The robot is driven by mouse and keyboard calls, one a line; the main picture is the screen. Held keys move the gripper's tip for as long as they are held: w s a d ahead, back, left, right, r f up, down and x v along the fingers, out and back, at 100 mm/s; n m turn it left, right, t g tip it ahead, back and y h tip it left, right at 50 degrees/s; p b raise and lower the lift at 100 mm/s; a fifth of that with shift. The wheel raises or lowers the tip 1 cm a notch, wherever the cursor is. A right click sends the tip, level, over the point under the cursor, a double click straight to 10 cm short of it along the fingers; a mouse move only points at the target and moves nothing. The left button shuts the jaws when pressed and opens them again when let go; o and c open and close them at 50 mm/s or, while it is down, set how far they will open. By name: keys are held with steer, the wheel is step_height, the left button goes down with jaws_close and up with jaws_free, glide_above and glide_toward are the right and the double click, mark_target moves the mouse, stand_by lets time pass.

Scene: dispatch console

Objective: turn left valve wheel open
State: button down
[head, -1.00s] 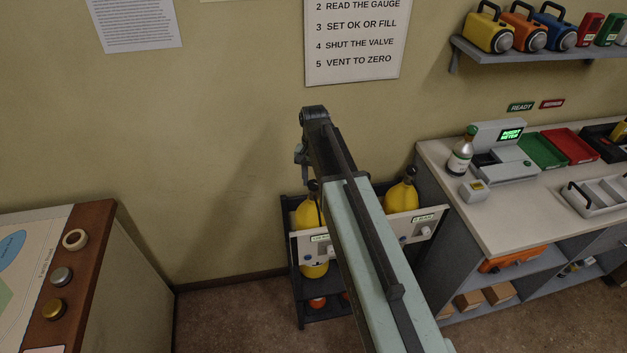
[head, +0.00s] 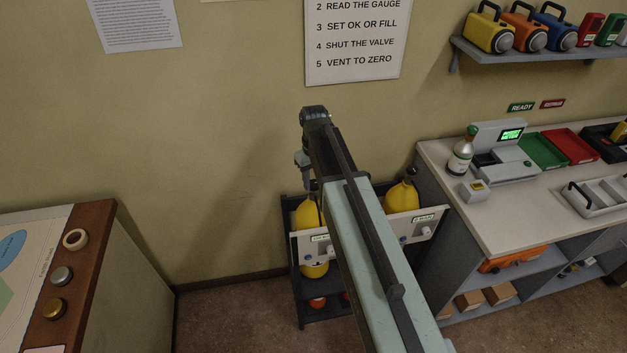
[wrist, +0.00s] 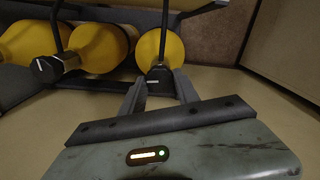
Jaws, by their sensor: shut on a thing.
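The left yellow cylinder (head: 307,215) stands in a dark rack by the wall, partly behind my arm. Its black valve wheel (wrist: 157,71), with a pale mark on it, sits at the neck of the nearest cylinder (wrist: 160,48) in the wrist view. My gripper (wrist: 160,78) has one finger on each side of this wheel and is shut on it. In the head view my gripper (head: 308,180) points down at the top of the left cylinder, and the wheel is too small to make out there.
Another yellow cylinder (head: 401,197) stands at the rack's right end. A white rack panel (head: 310,245) with labels crosses the cylinders' front. A counter (head: 500,225) with a bottle and trays is at the right, a map desk (head: 100,225) at the left. Floor between is free.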

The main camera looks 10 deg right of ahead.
mark_target(314, 183)
steer(key=shift+n, duration=0.3)
stand_by(0.4)
steer(key=c, duration=0.9)
jaws_free()
step_height(314, 183, up, 8)
steer(key=p, duration=0.8)
steer(key=shift+f, duration=0.1)
